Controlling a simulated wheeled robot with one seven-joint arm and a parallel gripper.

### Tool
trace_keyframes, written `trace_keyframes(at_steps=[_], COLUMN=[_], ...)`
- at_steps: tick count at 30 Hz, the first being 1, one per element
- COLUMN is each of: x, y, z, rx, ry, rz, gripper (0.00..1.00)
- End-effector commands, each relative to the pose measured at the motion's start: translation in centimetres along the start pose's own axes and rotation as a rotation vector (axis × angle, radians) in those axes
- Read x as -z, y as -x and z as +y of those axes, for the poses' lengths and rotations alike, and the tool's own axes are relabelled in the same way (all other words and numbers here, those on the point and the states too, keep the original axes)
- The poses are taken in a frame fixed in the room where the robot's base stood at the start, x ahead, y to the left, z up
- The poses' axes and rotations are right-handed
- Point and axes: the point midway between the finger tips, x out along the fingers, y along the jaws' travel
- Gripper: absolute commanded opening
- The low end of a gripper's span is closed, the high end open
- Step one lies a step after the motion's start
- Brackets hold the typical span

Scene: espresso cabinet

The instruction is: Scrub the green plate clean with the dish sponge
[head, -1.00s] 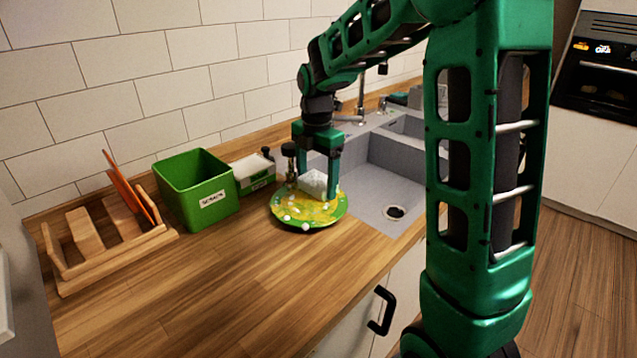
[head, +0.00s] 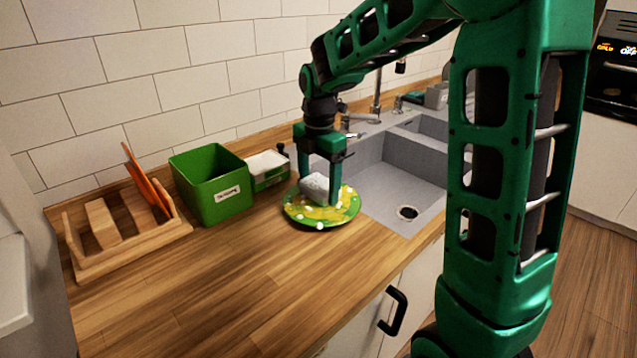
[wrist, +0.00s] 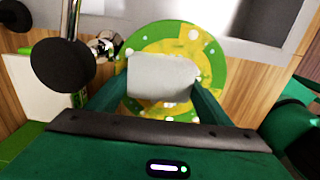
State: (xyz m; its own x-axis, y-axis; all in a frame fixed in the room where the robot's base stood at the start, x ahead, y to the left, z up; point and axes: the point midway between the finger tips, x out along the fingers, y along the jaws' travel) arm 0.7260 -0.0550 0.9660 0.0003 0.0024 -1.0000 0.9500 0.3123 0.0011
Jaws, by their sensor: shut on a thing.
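The green plate (head: 345,211) lies on the wooden counter beside the sink. Yellow smears and several white blobs cover much of it; they also show on the plate in the wrist view (wrist: 212,52). My gripper (head: 320,185) points down over the plate and is shut on the pale grey dish sponge (head: 313,186). In the wrist view the sponge (wrist: 162,76) sits between my two fingers, over the plate's middle. It looks to be at the plate's surface, but I cannot tell if it touches. The sponge's underside is hidden.
A green bin (head: 211,187) with a label stands left of the plate, beside a small white-topped box (head: 267,165). A wooden rack (head: 120,240) with an orange plate (head: 147,180) is at the far left. The grey sink (head: 400,185) lies right. The front counter is clear.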

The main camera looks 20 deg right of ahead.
Motion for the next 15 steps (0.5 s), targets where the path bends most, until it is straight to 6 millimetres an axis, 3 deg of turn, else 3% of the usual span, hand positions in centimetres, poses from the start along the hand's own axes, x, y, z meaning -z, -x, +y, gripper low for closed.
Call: trace_keyframes(at_steps=[15], x=[2.7], y=[-0.3], z=[-1.0], rx=[0.005], ry=[-0.003], rz=[0.001], gripper=[0.52])
